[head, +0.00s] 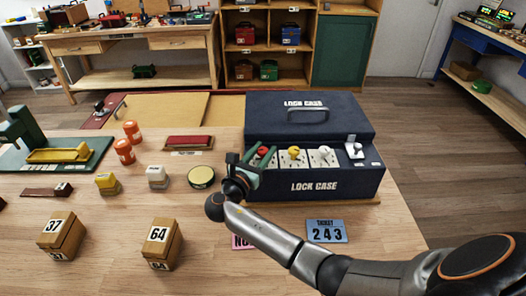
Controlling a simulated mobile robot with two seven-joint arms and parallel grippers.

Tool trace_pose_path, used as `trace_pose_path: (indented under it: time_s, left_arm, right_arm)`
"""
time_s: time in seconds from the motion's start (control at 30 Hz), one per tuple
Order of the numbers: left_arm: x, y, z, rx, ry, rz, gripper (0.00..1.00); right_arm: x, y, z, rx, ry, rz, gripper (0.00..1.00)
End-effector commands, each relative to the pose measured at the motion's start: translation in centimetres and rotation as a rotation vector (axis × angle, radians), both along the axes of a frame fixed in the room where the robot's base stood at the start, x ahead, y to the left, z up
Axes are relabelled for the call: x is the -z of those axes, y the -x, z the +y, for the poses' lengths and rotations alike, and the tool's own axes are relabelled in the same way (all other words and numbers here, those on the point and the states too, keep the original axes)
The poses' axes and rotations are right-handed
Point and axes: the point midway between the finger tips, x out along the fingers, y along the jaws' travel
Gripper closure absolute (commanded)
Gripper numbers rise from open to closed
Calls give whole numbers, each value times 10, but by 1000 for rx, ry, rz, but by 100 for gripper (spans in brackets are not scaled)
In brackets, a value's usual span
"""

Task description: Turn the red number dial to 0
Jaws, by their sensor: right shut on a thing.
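The dark blue lock case (345,184) stands on the wooden table, labelled LOCK CASE on its front and lid. Its front tray carries a red number dial (263,151), a yellow dial (294,152) and a white dial (324,151), each on a pale plate. My right gripper (259,160) is at the left end of the case, shut on the red dial. The gripper hides part of the dial and its plate, and I cannot read the number it points to. My left gripper is not in view.
A blue ticket (326,231) reading 243 and a partly covered pink card (241,242) lie before the case. Numbered wooden boxes (160,236), small blocks (157,176), a round yellow-topped tin (201,177) and orange containers (125,151) stand to the left. The table's right front is clear except for my arm.

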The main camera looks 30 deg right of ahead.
Motion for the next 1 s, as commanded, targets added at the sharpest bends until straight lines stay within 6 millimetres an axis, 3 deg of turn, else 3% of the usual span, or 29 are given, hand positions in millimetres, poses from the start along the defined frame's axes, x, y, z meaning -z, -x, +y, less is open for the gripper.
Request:
trace_pose_path:
  time_s: [0.4, 1.0]
  left_arm:
    - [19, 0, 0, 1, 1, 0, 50]
    - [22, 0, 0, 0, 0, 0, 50]
  right_arm:
    - [1, -1, 0, 248, -1, -4, 100]
    - [-1, 0, -1, 307, 0, -3, 100]
